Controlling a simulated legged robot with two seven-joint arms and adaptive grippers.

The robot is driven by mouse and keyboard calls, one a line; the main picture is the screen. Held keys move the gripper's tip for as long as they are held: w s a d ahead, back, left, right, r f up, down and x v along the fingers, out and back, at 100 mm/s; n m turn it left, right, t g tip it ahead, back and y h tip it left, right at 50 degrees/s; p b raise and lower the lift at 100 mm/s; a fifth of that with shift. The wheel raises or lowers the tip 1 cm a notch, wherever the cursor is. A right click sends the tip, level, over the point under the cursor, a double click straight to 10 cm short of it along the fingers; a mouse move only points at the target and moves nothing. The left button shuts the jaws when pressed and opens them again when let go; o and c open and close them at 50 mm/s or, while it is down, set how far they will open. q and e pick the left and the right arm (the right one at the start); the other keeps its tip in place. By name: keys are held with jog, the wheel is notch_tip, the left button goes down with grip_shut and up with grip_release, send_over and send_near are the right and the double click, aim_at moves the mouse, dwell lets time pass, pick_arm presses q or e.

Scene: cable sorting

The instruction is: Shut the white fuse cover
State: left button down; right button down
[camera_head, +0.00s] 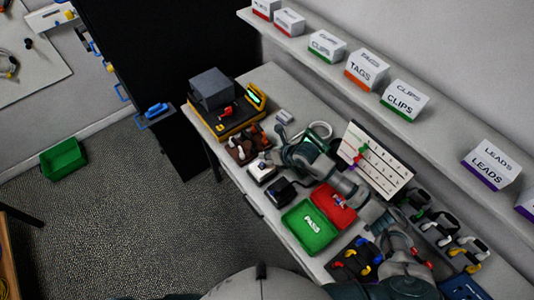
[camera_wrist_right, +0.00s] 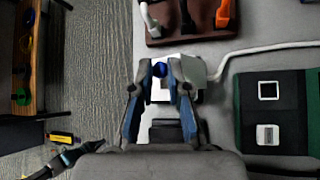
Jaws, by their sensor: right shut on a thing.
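The white fuse cover (camera_wrist_right: 194,69) is on a small white box (camera_head: 262,174) near the front edge of the bench, below the brown cable rack. My right gripper (camera_wrist_right: 161,70) is over it, its fingers closed in around part of the white cover. A small round blue piece (camera_wrist_right: 160,69) shows between the fingertips. The fingers hide part of the cover, so its exact angle cannot be told. In the head view my right gripper (camera_head: 273,157) reaches in from the right and is small beside the white box.
The brown cable rack (camera_wrist_right: 190,20) stands just beyond the box. A white cable (camera_wrist_right: 270,47) and a dark panel with a green edge (camera_wrist_right: 272,110) lie to the right in the wrist view. A black device (camera_head: 281,190) and green PASS tray (camera_head: 309,228) are nearby.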

jog(key=shift+s+f, duration=0.1)
jog(key=c, duration=1.1)
grip_release()
jog(key=v, duration=1.2)
jog(key=shift+a, duration=0.15)
